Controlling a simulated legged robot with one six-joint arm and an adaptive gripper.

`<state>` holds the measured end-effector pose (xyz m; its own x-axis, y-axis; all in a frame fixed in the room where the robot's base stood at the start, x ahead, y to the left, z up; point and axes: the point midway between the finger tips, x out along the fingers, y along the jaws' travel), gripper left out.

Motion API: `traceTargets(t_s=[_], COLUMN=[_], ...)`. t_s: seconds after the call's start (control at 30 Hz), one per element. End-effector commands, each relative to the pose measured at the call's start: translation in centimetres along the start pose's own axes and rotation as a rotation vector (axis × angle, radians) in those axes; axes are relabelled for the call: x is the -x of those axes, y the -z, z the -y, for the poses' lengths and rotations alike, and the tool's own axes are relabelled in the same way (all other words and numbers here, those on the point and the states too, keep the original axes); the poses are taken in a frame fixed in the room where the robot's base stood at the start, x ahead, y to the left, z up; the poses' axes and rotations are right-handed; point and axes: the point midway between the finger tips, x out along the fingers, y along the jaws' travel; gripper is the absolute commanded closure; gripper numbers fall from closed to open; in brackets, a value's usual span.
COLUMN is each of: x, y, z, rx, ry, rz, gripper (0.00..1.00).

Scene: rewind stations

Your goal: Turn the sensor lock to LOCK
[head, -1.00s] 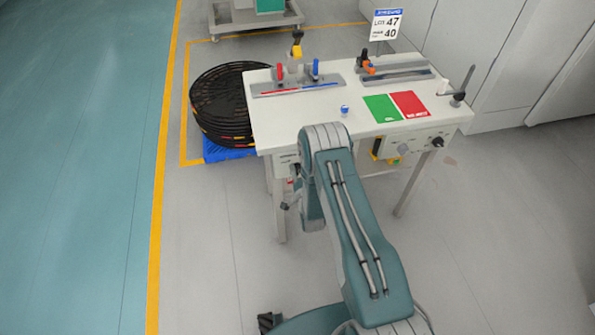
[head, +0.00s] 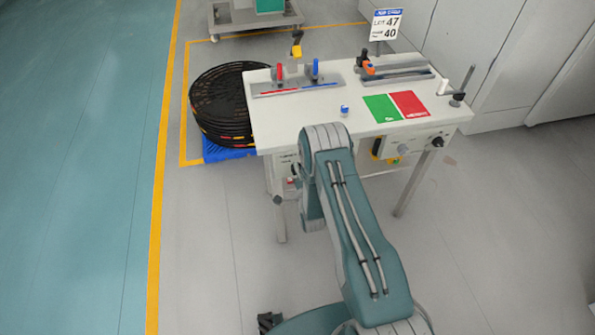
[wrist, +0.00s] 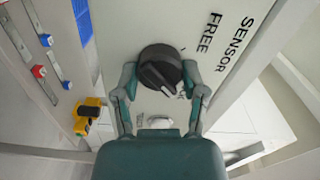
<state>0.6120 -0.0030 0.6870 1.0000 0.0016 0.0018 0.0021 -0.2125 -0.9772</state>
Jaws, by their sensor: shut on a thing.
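The sensor lock is a round black knob (wrist: 158,66) on a pale panel (wrist: 112,28) in the wrist view. The words SENSOR and FREE are printed to its right. In the head view the gripper and the knob are largely hidden by my arm.
The white table (head: 300,118) carries red and blue clamps, green and red pads (head: 408,104) and a small blue-topped piece. Black reels (head: 220,105) are stacked at its left. A yellow-and-black part (wrist: 88,115) sits left of my gripper in the wrist view.

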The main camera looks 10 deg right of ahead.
Motion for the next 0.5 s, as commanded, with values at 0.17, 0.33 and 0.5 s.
traceTargets(t_s=[0.17,0.33,0.5], x=[0.0,0.03,0.06], y=[0.24,0.27,0.24], z=[-0.21,-0.25,-0.26], rx=[-0.006,-0.006,-0.005], ry=[-0.006,-0.008,-0.008], rz=[-0.006,-0.006,-0.005], gripper=[0.92,0.92,0.1])
